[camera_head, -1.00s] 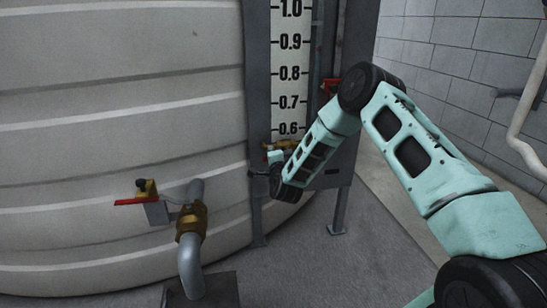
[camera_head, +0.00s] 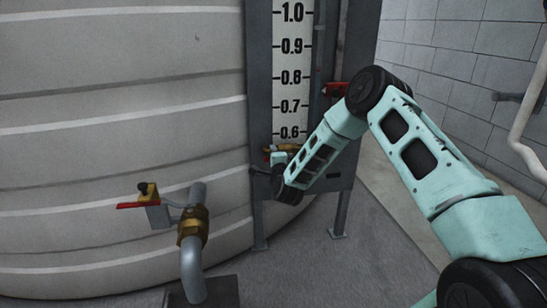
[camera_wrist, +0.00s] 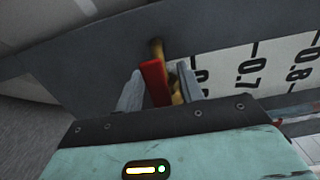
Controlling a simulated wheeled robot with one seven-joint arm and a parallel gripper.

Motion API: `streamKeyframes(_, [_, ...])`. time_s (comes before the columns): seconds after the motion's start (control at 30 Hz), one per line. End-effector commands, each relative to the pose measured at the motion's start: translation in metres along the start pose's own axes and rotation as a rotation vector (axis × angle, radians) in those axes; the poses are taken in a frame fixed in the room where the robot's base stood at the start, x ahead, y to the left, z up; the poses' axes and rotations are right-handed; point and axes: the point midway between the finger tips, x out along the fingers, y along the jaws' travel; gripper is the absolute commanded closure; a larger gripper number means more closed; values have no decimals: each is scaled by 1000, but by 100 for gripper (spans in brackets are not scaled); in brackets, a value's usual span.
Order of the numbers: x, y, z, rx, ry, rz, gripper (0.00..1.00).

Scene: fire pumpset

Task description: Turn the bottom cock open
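The bottom cock (camera_head: 283,147) is a small brass valve at the foot of the gauge board, just below the 0.6 mark. In the wrist view, its red lever (camera_wrist: 154,82) points toward my gripper (camera_wrist: 158,92), and some of its brass body (camera_wrist: 175,86) shows behind. My gripper's two fingers are apart, one on each side of the red lever. I see a gap on the right side; contact on the left is unclear. In the head view, my gripper (camera_head: 277,160) is at the cock and partly hidden by my wrist.
A large ribbed tank (camera_head: 110,100) fills the left. A brass valve with a red handle (camera_head: 190,222) sits on a grey pipe in front of it. The gauge board (camera_head: 291,80) stands in a grey metal frame (camera_head: 259,100). Open floor (camera_head: 375,255) lies right of the frame.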

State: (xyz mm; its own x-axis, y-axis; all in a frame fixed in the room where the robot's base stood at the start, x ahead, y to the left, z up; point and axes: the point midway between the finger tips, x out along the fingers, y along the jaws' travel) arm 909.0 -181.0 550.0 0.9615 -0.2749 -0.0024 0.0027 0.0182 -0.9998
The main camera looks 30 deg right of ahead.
Motion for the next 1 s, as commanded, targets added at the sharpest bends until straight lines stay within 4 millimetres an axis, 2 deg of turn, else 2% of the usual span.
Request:
streamKeyframes(0.27, [0,-1,0,-2,1,-2,61])
streamKeyframes(0.43, [-12,-2,0,-3,0,0,61])
streamKeyframes(0.57, [-36,-3,0,-4,-1,2,61])
streamKeyframes(1.0, [-137,-1,0,-2,-1,4,61])
